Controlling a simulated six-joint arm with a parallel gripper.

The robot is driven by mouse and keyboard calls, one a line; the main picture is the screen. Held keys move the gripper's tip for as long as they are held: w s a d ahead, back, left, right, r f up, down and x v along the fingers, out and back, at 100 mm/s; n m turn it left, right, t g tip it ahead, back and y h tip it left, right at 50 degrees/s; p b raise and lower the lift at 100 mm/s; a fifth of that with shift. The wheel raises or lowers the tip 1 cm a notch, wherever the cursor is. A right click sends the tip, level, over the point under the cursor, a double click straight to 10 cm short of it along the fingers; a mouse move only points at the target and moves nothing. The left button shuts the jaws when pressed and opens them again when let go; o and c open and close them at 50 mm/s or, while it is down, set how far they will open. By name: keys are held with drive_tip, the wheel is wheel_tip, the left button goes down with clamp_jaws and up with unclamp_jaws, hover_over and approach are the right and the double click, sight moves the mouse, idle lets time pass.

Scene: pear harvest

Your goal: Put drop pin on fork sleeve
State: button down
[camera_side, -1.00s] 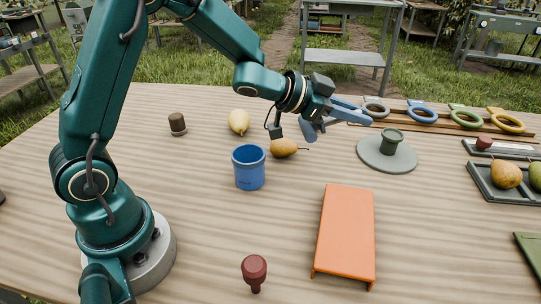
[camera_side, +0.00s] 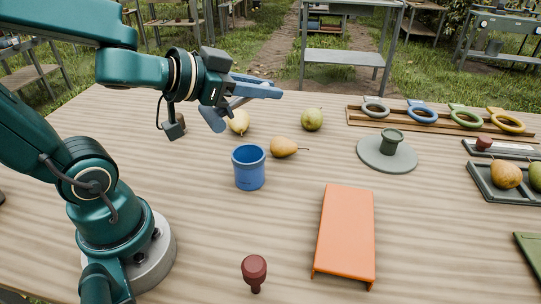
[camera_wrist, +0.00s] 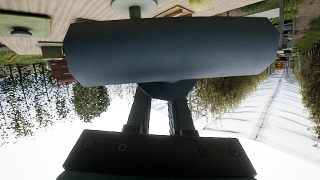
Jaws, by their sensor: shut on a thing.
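My gripper (camera_side: 262,88) is raised over the back left of the table, with its blue fingers pointing right. It is shut on a slate-blue cylinder, which lies crosswise at the fingers and fills the upper middle of the wrist view (camera_wrist: 170,50). Its blunt end seems to show below the fingers in the side view (camera_side: 213,119). I cannot tell for sure which thing is the drop pin or the fork sleeve. A grey-green round base with a spool-shaped post (camera_side: 391,141) stands at right of centre. A maroon knobbed peg (camera_side: 254,268) stands at the front.
A blue cup (camera_side: 249,168) stands below my gripper. Pears (camera_side: 284,147) lie around it. An orange raised plate (camera_side: 345,234) is at front centre. Coloured rings (camera_side: 421,112) sit on a wooden rack at the back right; a tray with pears (camera_side: 482,187) is far right.

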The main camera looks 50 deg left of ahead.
drive_tip(key=w+d+f+m+g+h, duration=0.1)
drive_tip(key=w+d+h, duration=0.1)
drive_tip(key=w, duration=0.3)
drive_tip(key=w+d+f+m+h, duration=0.1)
drive_tip(key=w+d+m, duration=0.15)
drive_tip(key=w, duration=0.25)
drive_tip(key=m+h, duration=0.2)
drive_tip(key=h, duration=0.1)
hover_over(353, 181)
wheel_tip(353, 181, down, 7)
drive_tip(key=shift+w+f+g, duration=0.15)
drive_tip(key=shift+f+g, duration=0.15)
drive_tip(key=shift+f, duration=0.1)
drive_tip(key=shift+f, duration=4.8)
drive_tip(key=shift+f, duration=0.25)
drive_tip(key=c, duration=0.8)
unclamp_jaws()
drive_tip(key=shift+r, duration=0.1)
